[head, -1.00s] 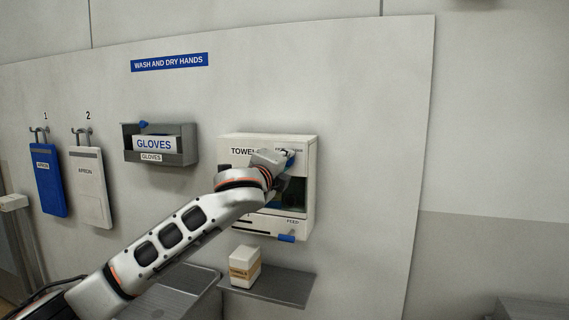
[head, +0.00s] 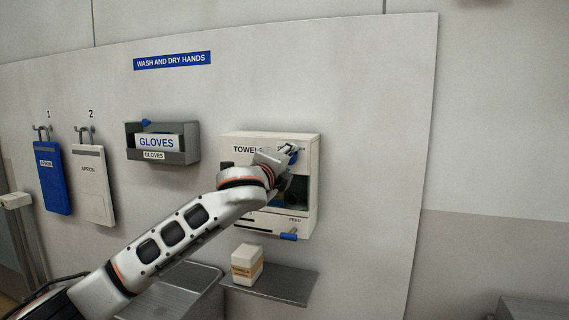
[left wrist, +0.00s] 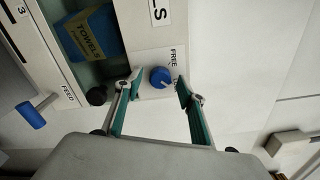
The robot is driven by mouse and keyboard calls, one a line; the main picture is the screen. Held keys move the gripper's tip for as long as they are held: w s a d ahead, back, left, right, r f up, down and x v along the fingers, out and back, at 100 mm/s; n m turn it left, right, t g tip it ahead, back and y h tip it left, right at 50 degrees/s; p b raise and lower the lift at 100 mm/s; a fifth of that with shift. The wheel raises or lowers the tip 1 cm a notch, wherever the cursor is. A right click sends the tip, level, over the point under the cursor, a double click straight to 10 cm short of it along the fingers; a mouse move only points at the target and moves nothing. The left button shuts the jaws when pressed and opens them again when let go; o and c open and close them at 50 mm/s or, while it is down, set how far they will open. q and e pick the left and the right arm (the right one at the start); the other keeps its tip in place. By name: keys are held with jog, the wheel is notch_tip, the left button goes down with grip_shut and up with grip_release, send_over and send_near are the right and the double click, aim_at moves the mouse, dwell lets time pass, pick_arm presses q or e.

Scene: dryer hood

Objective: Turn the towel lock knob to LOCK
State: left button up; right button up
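The towel dispenser (head: 311,185) is a white wall box with a dark window. Its blue lock knob (left wrist: 160,77) shows in the left wrist view, round with a white pointer line. The word FREE is beside the knob; a second label is mostly hidden behind a finger. My left gripper (left wrist: 158,83) is open, with one fingertip on each side of the knob. I see gaps between the fingers and the knob, and cannot tell their depth. In the head view my left gripper (head: 286,156) is at the dispenser's upper right and largely covers the knob. My right gripper is not in view.
A blue FEED lever (head: 289,236) sticks out below the window; it also shows in the left wrist view (left wrist: 31,115). Inside is a blue towel pack (left wrist: 92,34). A shelf (head: 285,287) with a small white box (head: 247,262) is below. A glove holder (head: 187,143) hangs left.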

pick_arm(q)
jog(key=v, duration=1.2)
jog(key=s+a+f+n+g, duration=0.25)
jog(key=f+n, duration=0.35)
jog(key=f, duration=1.3)
jog(key=s+a+f+n+g, duration=0.1)
jog(key=s+a+f+n, duration=0.3)
jog(key=f, duration=1.4)
jog(key=s+a+f+n+g+y, duration=0.1)
jog(key=s+a+f+n, duration=0.3)
jog(key=s+f, duration=0.5)
jog(key=s+a+f+n+g+y, duration=0.1)
jog(key=s+a+f+n, duration=0.2)
jog(key=s+f, duration=0.7)
jog(key=s+a+f+n+g+y, duration=0.1)
jog(key=s+a+f+n, duration=0.3)
jog(key=s+f, duration=0.5)
jog(key=shift+s+a+f+n+y, duration=0.25)
jog(key=shift+a+f, duration=0.2)
jog(key=shift+f, duration=0.35)
jog(key=shift+w, duration=0.1)
